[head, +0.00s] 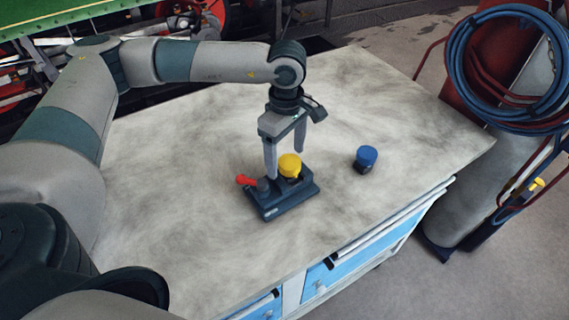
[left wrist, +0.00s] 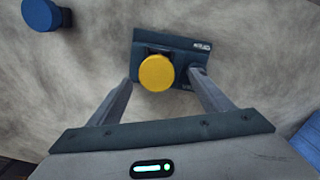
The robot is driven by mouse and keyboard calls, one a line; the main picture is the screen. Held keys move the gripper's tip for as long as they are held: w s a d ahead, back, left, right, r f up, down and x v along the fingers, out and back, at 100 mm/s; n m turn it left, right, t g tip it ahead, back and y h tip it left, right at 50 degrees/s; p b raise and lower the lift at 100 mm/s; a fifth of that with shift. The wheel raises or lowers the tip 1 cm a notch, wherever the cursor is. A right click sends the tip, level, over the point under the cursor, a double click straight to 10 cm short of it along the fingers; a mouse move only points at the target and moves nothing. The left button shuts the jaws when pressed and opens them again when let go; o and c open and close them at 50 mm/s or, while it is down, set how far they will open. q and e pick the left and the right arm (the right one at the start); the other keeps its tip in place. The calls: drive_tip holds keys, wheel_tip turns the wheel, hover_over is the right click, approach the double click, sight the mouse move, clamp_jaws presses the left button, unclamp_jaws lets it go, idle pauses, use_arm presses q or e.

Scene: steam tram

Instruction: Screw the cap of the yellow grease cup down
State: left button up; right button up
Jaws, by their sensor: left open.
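The yellow grease cup's cap (head: 290,165) sits on top of a dark base block (head: 289,207) on the worktop. A red-handled lever (head: 246,180) sticks out at the block's left side. My left gripper (head: 286,162) points down over the block, its jaws open. In the left wrist view the yellow cap (left wrist: 156,73) lies ahead, between the lines of the two fingers (left wrist: 162,82), with a gap on both sides. Whether the fingertips reach down to the cap's height is hard to tell. The red lever is hidden in the left wrist view. My right gripper is out of view.
A blue-capped cup (head: 366,158) stands apart on the worktop (head: 190,200), right of the block; it also shows in the left wrist view (left wrist: 42,14). The rest of the worktop is clear. A gas cylinder with coiled hoses (head: 500,70) stands beyond the right edge.

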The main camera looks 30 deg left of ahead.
use_arm(q)
drive_tip(key=shift+w+d+r+p, duration=0.15)
drive_tip(key=shift+r+p, duration=0.1)
drive_tip(key=shift+r, duration=0.3)
drive_tip(key=shift+s+d+r+p, duration=0.1)
drive_tip(key=shift+r+p, duration=0.15)
drive_tip(key=shift+r, duration=0.25)
drive_tip(key=shift+w+d+r+p, duration=0.15)
drive_tip(key=shift+r+p, duration=0.1)
drive_tip(key=shift+r, duration=0.55)
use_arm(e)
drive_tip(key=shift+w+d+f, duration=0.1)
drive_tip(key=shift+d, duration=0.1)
use_arm(q)
drive_tip(key=shift+d+r+p, duration=0.15)
drive_tip(key=shift+r+p, duration=0.05)
drive_tip(key=shift+p, duration=0.1)
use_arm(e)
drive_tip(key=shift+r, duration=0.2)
